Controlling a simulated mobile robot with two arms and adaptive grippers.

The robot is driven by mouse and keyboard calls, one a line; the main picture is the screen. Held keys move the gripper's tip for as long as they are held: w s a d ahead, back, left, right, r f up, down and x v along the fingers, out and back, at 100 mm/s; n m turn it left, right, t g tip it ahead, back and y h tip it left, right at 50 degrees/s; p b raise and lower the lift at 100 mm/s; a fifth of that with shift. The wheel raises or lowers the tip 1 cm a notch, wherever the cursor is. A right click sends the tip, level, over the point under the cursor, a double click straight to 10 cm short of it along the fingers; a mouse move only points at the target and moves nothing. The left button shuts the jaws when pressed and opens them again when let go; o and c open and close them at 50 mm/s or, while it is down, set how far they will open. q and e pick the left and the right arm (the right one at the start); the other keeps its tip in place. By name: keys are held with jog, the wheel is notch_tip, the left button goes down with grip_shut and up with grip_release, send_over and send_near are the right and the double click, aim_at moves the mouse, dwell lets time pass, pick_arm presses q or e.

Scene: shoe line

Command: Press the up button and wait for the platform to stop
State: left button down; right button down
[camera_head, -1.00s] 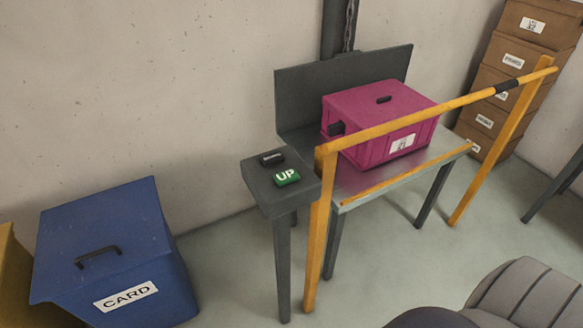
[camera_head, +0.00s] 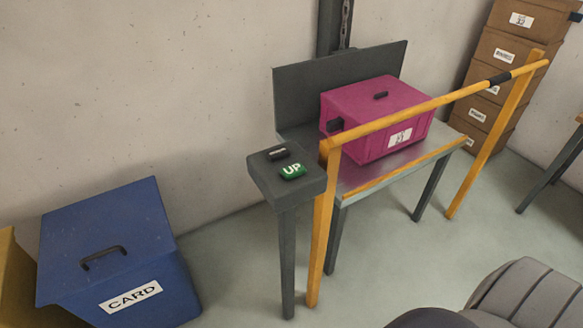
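The green up button (camera_head: 292,171), marked "UP", sits on top of a dark grey control post (camera_head: 287,190). A black button (camera_head: 278,154) lies just behind it; its label is too small to read. The platform (camera_head: 365,176) is a grey metal plate with a dark back panel (camera_head: 300,95), right of the post. A magenta box (camera_head: 372,118) with a dark handle stands on it. A yellow rail (camera_head: 430,104) crosses in front of the box. Neither of my grippers shows; only a dark, ribbed part of mine is at the bottom right.
A blue bin (camera_head: 105,245) labelled "CARD" stands on the floor at the left, with a yellow thing (camera_head: 18,285) cut off beside it. Brown boxes (camera_head: 510,60) are stacked at the back right. A table leg (camera_head: 552,170) shows at the right edge. Floor between bin and post is clear.

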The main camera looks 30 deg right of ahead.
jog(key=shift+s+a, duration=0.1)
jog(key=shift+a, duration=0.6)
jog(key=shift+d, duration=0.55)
